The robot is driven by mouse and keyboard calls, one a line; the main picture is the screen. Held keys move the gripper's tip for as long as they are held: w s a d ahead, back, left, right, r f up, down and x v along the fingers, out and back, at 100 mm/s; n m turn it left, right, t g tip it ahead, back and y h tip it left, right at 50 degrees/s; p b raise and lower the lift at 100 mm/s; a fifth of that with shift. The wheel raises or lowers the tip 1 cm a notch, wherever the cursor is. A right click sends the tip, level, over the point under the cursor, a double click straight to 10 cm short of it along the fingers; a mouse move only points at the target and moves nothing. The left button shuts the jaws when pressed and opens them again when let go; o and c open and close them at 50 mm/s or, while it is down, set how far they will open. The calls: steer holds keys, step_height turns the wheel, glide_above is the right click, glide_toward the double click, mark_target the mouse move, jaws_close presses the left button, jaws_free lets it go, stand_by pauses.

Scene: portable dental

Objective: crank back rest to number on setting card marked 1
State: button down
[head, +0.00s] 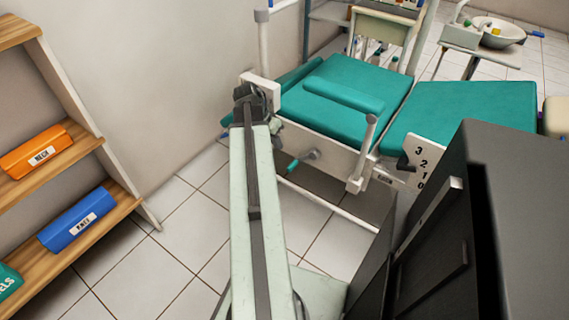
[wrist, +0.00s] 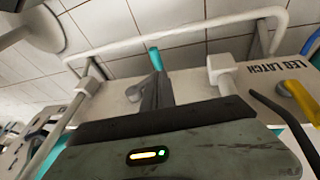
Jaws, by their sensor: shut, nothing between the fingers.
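A crank with a teal handle (head: 293,166) sticks out from the white side frame. A white number plate (head: 420,163) reads 3, 2, 1, 0 from top to bottom, with a dark pointer at its left edge. My gripper (head: 262,92) is near the chair's side frame, up and left of the crank. In the wrist view my gripper (wrist: 155,92) is shut and empty, with a teal handle (wrist: 155,58) just beyond its tip; contact is unclear. I see no setting card.
A wooden shelf at left holds an orange box (head: 38,152) and a blue box (head: 76,220). In the wrist view a LEG LATCH label and yellow handle (wrist: 298,98) are at right. A large dark block (head: 450,240) covers the lower right. Tiled floor (head: 170,225) is clear.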

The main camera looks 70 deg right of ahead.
steer(key=b+x, duration=0.9)
steer(key=x, duration=0.1)
